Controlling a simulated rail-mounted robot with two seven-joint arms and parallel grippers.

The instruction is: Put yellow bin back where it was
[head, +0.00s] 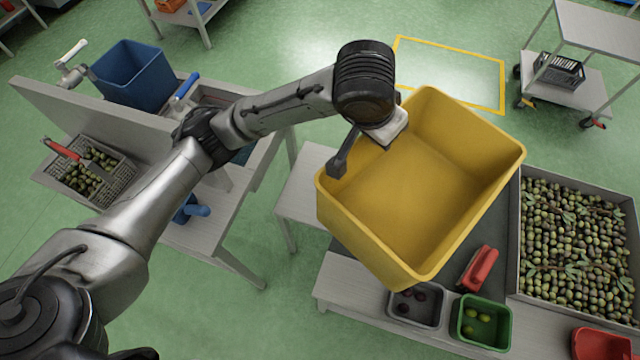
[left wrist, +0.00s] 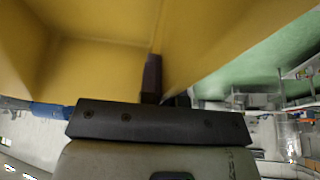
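The yellow bin (head: 415,190) is large, open-topped and empty. It hangs in front of the benches in the head view, turned at an angle and covering part of the grey bench tops below. My left gripper (head: 342,158) is at the bin's upper left rim, with one dark finger inside the wall; the other finger is hidden. It appears clamped on the rim. In the left wrist view the yellow wall (left wrist: 205,50) fills the upper part, with a dark finger (left wrist: 151,78) against it. My right gripper is not in view.
A yellow-outlined floor rectangle (head: 452,72) lies empty behind the bin. A grey cart (head: 575,80) with a dark crate stands right of it. The lower bench holds an olive tray (head: 513,250), a green tub (head: 481,338) and a red scoop (head: 479,270). A blue bin (head: 135,78) stands left.

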